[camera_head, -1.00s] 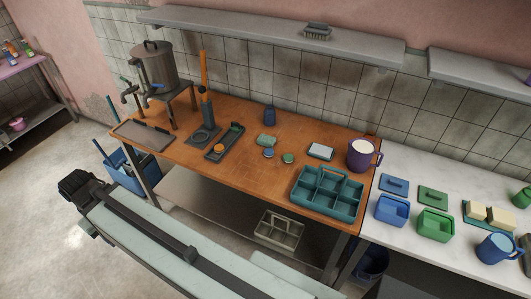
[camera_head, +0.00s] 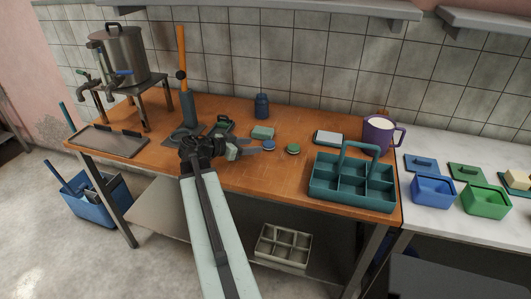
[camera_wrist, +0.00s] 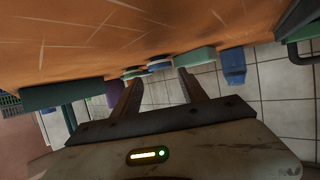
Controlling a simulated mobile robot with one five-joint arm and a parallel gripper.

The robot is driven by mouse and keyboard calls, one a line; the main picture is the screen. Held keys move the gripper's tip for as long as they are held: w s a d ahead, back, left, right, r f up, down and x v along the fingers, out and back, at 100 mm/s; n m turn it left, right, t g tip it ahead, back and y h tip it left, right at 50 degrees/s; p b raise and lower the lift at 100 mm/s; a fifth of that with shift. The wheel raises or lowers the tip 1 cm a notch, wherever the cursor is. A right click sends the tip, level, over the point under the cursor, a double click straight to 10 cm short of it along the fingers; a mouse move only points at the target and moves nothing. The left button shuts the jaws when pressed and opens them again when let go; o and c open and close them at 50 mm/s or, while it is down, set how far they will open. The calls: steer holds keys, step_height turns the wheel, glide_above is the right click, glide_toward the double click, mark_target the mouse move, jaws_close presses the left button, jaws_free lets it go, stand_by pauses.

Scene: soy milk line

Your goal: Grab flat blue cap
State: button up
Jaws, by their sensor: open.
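The flat blue cap (camera_head: 269,146) lies on the wooden table, just left of a flat green cap (camera_head: 293,149). My gripper (camera_head: 253,147) is low over the table, immediately left of the blue cap in the head view. Its fingers point at the blue cap and are open. In the wrist view the scene is upside down, and the blue cap (camera_wrist: 159,66) shows beyond the gap between my open fingertips (camera_wrist: 160,77). The green cap (camera_wrist: 134,72) is beside it, near the left finger. I see no contact with the blue cap.
A pale green block (camera_head: 263,132) and a blue bottle (camera_head: 262,106) stand behind the cap. A teal divided caddy (camera_head: 351,188), a light slab (camera_head: 330,138) and a purple mug (camera_head: 377,135) are to the right. A tall orange-handled tool (camera_head: 183,90) rises behind my arm.

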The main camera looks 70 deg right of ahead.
mark_target(269, 143)
steer(key=shift+b+x, duration=0.4)
steer(key=shift+x, duration=0.6)
steer(key=x, duration=0.2)
steer(key=b+x, duration=0.1)
steer(key=x, duration=0.3)
steer(key=shift+d+r, duration=0.1)
steer(key=shift+r, duration=0.25)
steer(key=c, duration=1)
